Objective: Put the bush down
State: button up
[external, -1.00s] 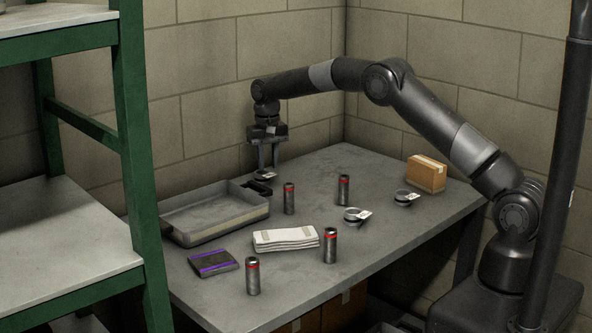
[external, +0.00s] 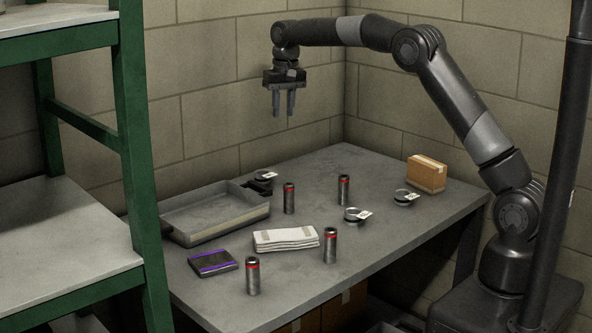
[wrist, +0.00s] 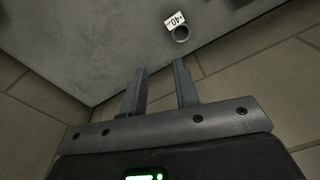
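A grey metal bush with a white tag (external: 264,175) rests on the table near its back edge, just behind the right corner of the tray. It also shows in the wrist view (wrist: 181,35), where the tag appears to read 40. Two more tagged ring-shaped bushes lie on the table, one near the middle (external: 354,215) and one farther right (external: 403,197). My gripper (external: 283,115) is raised well above the back of the table, fingers down. It is open, with an empty gap between the fingers in the wrist view (wrist: 160,68).
A grey tray (external: 217,230) stands at the left, with a small dark object (external: 259,187) at its right corner. A purple-striped dark packet (external: 213,263) and a cardboard box (external: 427,174) also lie there.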

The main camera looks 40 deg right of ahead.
jog(key=s+d+r+n+t, duration=0.1)
jog(key=s+d+r, duration=0.1)
jog(key=s+r, duration=0.65)
jog(key=s+d+r+n+t, duration=0.1)
jog(key=s+d+r, duration=0.15)
jog(key=s, duration=1.15)
jog(key=s+d+f+t, duration=0.1)
jog(key=s+f, duration=0.3)
jog(key=s, duration=0.8)
jog(key=s+f+n+t, duration=0.1)
jog(key=s+f, duration=0.3)
jog(key=s, duration=0.8)
jog(key=shift+d+n+t, duration=0.3)
jog(key=shift+d+t, duration=0.1)
jog(key=shift+o, duration=0.3)
jog(key=shift+r, duration=0.1)
jog(key=o, duration=0.8)
jog(key=shift+c, duration=0.2)
jog(key=shift+w, duration=0.1)
